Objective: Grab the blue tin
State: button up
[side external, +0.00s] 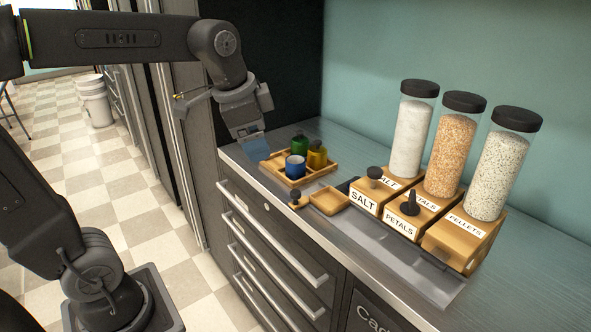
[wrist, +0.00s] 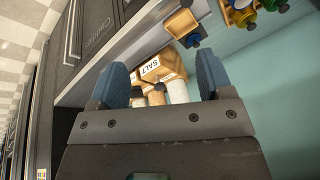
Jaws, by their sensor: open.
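The blue tin (side external: 295,167) stands upright at the front of a wooden tray (side external: 265,167) on the counter in the side view. A green tin (side external: 300,146) and a yellow tin (side external: 317,156) stand in the same tray behind and to the right of it. My gripper (side external: 252,147) is above and to the left of the tray, pointing down, apart from the blue tin. In the wrist view, the two blue fingers of my gripper (wrist: 163,78) are wide apart with nothing held between them.
Wooden dispensers labelled SALT (side external: 363,201), PETALS (side external: 398,224) and PELLETS (side external: 465,230) carry tall filled jars at the right. A small knobbed item (side external: 295,199) and an empty wooden dish (side external: 329,201) lie near the counter's front edge. The wall is behind.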

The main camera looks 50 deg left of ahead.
jog(key=w+a+m+g, duration=0.2)
jog(key=w+a+m, duration=0.5)
jog(key=w, duration=0.6)
jog(key=m+g, duration=0.2)
jog(key=m, duration=0.3)
send_over(296, 161)
jog(key=s+d, duration=0.2)
notch_tip(296, 161, down, 7)
jog(key=f, duration=0.8)
jog(key=shift+w+d, duration=0.1)
jog(key=shift+w, duration=0.1)
jog(key=shift+a+f, duration=0.2)
jog(key=shift+f, duration=2.4)
jog(key=shift+c, duration=0.4)
jog(key=c, duration=0.7)
jog(key=shift+r, duration=0.1)
